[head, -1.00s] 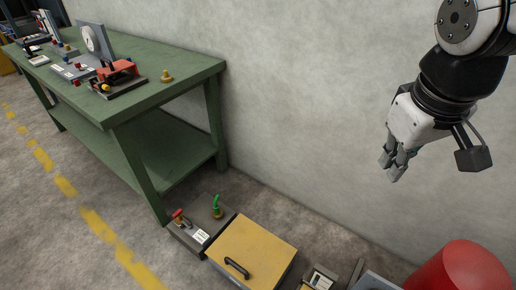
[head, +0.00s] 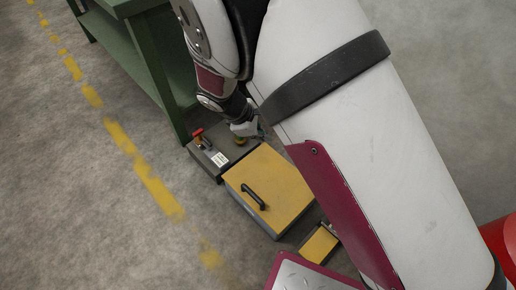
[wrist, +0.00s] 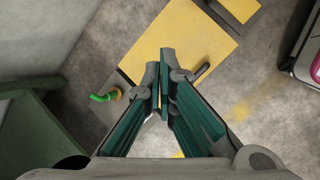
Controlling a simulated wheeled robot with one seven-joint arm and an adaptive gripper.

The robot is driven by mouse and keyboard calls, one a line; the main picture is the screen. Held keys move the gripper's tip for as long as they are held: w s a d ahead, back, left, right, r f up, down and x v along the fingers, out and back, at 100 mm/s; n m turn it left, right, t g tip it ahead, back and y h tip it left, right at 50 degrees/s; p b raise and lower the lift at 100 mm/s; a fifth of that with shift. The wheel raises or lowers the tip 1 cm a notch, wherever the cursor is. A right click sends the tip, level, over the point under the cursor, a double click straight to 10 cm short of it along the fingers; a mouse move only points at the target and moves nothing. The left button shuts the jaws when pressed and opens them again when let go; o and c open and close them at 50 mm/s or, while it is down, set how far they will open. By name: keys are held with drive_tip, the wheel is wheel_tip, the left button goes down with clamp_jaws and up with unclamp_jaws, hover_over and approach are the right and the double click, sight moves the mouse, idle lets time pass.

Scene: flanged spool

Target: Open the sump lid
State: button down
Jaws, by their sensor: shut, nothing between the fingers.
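The sump lid is a flat yellow square plate (head: 283,182) with a black bar handle (head: 254,197) near its front edge. It lies flat and closed on a low box on the floor. My gripper (head: 258,130) is near the lid's back corner in the head view, partly hidden by my arm. In the wrist view my gripper (wrist: 160,66) is shut and empty, its fingertips apart from the handle. Their height above the lid is unclear.
A grey box with a red handle (head: 198,134) adjoins the lid's left side. A green valve handle (wrist: 105,96) stands on it, close to my gripper. A green bench (head: 150,70) stands behind. A smaller yellow-topped box (head: 319,245) lies right. Floor in front is clear.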

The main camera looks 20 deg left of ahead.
drive_tip(key=s+a+f+n+t+b, duration=0.1)
drive_tip(key=s+a+f+n+b, duration=0.15)
drive_tip(key=f, duration=0.65)
drive_tip(key=s+a+f+n+b, duration=0.1)
drive_tip(key=s+a+f+n, duration=0.2)
drive_tip(key=f, duration=0.6)
drive_tip(key=n+t+b, duration=0.2)
drive_tip(key=n+b, duration=0.2)
approach(248, 198)
drive_tip(key=shift+y, duration=0.3)
drive_tip(key=b+x, duration=0.2)
drive_tip(key=x, duration=0.1)
drive_tip(key=b+x, duration=0.1)
drive_tip(key=x, duration=0.1)
drive_tip(key=shift+w+d, duration=0.15)
drive_tip(key=shift+d, duration=0.15)
drive_tip(key=shift+r, duration=0.1)
